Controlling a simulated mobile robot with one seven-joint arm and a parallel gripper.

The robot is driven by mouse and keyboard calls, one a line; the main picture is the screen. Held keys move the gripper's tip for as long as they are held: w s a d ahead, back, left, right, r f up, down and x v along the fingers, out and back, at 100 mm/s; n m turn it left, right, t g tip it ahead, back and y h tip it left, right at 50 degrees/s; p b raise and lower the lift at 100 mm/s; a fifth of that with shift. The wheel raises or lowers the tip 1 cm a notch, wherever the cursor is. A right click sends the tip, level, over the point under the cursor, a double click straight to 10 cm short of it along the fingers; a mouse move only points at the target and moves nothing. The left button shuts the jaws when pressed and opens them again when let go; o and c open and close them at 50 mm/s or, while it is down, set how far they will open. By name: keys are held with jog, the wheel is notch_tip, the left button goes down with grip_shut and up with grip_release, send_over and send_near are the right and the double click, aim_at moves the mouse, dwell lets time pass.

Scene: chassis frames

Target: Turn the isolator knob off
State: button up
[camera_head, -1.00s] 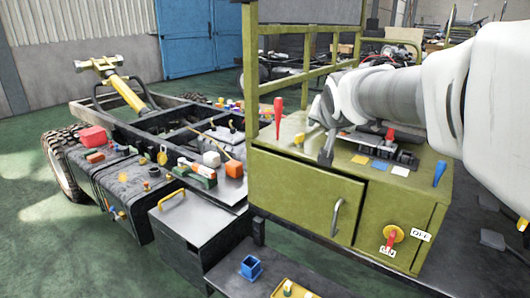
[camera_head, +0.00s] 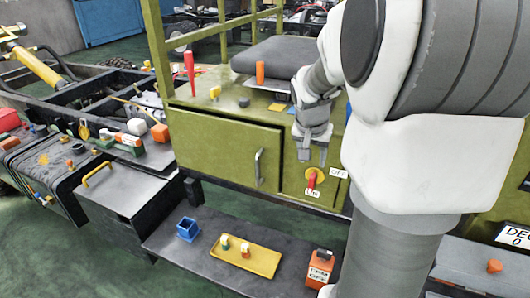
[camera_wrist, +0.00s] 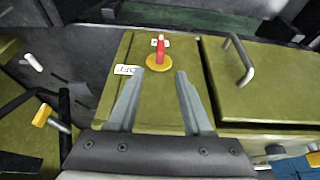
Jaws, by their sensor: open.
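The isolator knob (camera_head: 312,178) is a red handle on a round yellow base, on the front face of the olive-green cabinet. Its red handle points down toward the ON label (camera_head: 312,192); the OFF label (camera_head: 338,174) is to its right. In the wrist view the knob (camera_wrist: 160,55) lies beyond my fingertips, with the OFF label (camera_wrist: 127,70) at its left. My gripper (camera_head: 313,156) is open and empty, just above the knob in the head view. In the wrist view my gripper (camera_wrist: 156,75) has its two fingers spread either side of the knob's line, apparently not touching it.
A cabinet door with a grey handle (camera_head: 259,168) is left of the knob. A red upright lever (camera_head: 189,72) and an orange one (camera_head: 260,72) stand on top. Below is a dark shelf with a yellow tray (camera_head: 262,262), a blue open box (camera_head: 187,229) and an orange block (camera_head: 319,268).

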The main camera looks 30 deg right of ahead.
aim_at(312, 177)
jog(key=b+x, duration=0.2)
jog(key=x, duration=1.1)
jog(key=shift+f+b, duration=0.3)
jog(key=shift+c, duration=0.3)
grip_shut()
